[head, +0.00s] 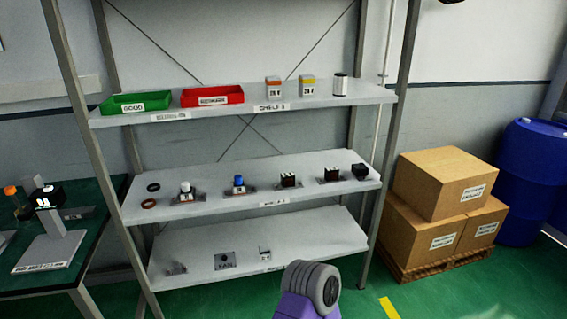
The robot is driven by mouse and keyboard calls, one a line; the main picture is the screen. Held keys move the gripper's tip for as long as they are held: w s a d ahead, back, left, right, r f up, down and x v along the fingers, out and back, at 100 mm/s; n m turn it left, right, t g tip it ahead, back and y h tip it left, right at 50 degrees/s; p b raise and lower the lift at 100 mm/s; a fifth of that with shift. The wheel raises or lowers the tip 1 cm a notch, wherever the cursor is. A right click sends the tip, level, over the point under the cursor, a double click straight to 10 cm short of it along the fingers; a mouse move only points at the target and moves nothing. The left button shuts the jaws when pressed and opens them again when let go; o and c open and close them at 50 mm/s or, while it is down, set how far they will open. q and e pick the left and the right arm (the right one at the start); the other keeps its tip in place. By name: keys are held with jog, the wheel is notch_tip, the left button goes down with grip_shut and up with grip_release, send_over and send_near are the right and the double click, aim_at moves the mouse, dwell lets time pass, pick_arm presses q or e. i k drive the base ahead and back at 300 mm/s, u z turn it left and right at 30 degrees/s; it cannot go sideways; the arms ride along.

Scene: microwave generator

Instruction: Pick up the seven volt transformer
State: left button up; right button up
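I cannot tell for sure which item is the seven volt transformer; the small labels are not readable. On the middle shelf (240,204) stand two small dark block-shaped parts on plates, one right of centre (288,181) and one further right (331,175). On the top shelf stand two small white boxes, one with an orange band (273,86) and one with a yellow band (308,86), with markings too small to read surely. Neither of my grippers shows. A purple and grey part at the bottom centre appears to be part of my arm, below the shelves.
A green bin (136,103) and a red bin (212,96) sit on the top shelf. A white-knobbed part (186,189) and a blue-knobbed part (239,183) share the middle shelf. A table (98,210) stands left; cardboard boxes (442,183) and blue barrels (535,170) stand right.

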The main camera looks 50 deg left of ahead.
aim_at(331, 175)
jog(key=u, duration=0.8)
jog(key=i, duration=0.8)
jog(key=u, duration=0.75)
